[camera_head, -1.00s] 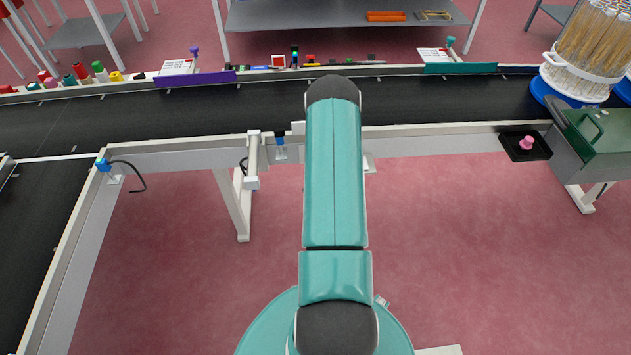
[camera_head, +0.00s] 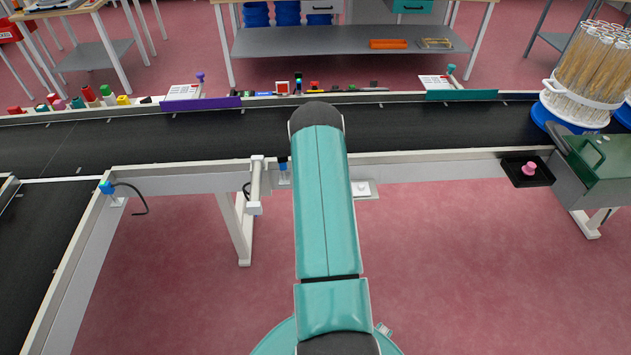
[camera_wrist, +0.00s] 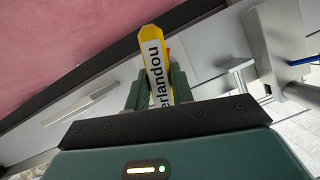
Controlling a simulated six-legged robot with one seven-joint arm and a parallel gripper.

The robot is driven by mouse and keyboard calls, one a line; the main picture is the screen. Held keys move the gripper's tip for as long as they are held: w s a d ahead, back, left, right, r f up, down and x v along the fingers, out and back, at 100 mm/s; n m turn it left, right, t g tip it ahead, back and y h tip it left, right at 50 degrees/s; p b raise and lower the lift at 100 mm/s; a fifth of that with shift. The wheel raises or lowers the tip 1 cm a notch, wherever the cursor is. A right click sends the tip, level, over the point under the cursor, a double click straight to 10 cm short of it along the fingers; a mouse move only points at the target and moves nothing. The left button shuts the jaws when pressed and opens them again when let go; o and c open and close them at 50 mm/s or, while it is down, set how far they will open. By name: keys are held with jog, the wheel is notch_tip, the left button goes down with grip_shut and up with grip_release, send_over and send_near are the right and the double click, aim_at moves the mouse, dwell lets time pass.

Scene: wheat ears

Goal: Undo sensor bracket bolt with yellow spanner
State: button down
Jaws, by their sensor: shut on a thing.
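In the wrist view my gripper (camera_wrist: 156,92) is shut on a yellow bar with a white lettered label, which I take to be the yellow spanner (camera_wrist: 152,40). It points up and slightly left, and its working end cannot be made out. A small orange-red patch shows behind it. A blue-tipped sensor on a metal bracket (camera_wrist: 304,61) is at the right, apart from the spanner. In the head view a blue sensor (camera_head: 283,168) stands on the near conveyor rail, left of my arm. My arm hides the gripper there. I cannot make out the bracket bolt.
A black conveyor (camera_head: 200,137) crosses the head view; its rail holds several small coloured parts. A white post (camera_head: 256,185) stands beside the sensor. Another blue sensor (camera_head: 106,187) with a black cable is at left. A black tray (camera_head: 527,172) holds a pink knob. Red floor is clear.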

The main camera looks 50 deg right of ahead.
jog(key=shift+w+a+n+g+h, duration=0.1)
jog(key=shift+n+g+h, duration=0.2)
jog(key=shift+n, duration=0.3)
